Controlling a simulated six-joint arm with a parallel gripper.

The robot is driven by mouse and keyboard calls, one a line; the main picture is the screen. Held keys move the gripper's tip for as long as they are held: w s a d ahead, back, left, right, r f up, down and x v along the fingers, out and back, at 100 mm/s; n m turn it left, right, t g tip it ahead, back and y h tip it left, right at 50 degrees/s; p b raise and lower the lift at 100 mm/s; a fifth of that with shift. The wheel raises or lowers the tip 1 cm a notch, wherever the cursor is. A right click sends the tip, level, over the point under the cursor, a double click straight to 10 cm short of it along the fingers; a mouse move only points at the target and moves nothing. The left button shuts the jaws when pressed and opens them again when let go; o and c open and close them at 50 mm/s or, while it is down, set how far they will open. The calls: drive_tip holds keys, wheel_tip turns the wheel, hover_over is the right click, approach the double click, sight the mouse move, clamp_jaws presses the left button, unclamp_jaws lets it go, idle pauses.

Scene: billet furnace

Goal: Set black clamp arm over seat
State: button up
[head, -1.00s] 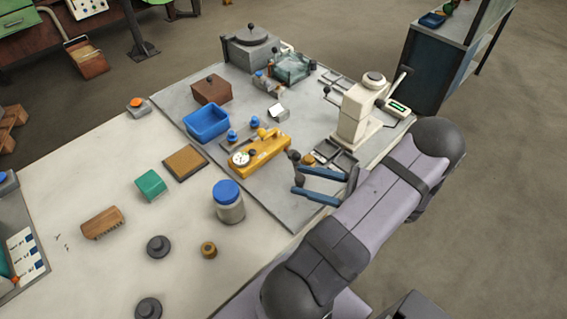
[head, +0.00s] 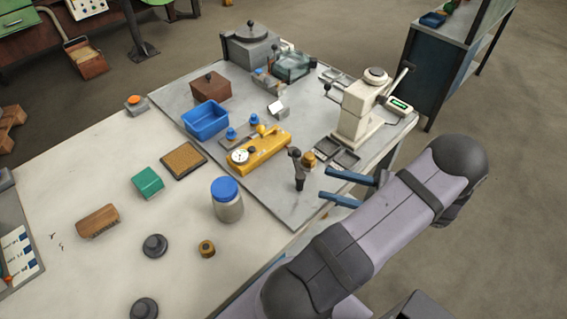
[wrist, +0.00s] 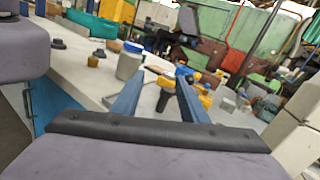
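The black clamp arm (head: 297,168) is a dark lever with rounded ends, beside the front right end of the yellow gauge fixture (head: 262,150). A small brass-coloured round piece (head: 309,160) is just right of it; I cannot tell which part is the seat. My gripper (head: 323,183) is open and empty, its two blue fingers pointing left toward the clamp arm with a gap between. In the wrist view, the dark clamp arm (wrist: 165,97) shows between the spread fingers (wrist: 160,78), beyond them, with yellow parts above it.
A white press (head: 355,110) and small dark trays (head: 338,152) stand behind my gripper. A blue-lidded jar (head: 228,203) stands left on the pale table. A blue bin (head: 206,118) and a brown box (head: 210,86) are farther back. The grey plate's front corner is bare.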

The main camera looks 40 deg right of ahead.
drive_tip(key=shift+s+d, duration=0.1)
drive_tip(key=shift+s, duration=0.2)
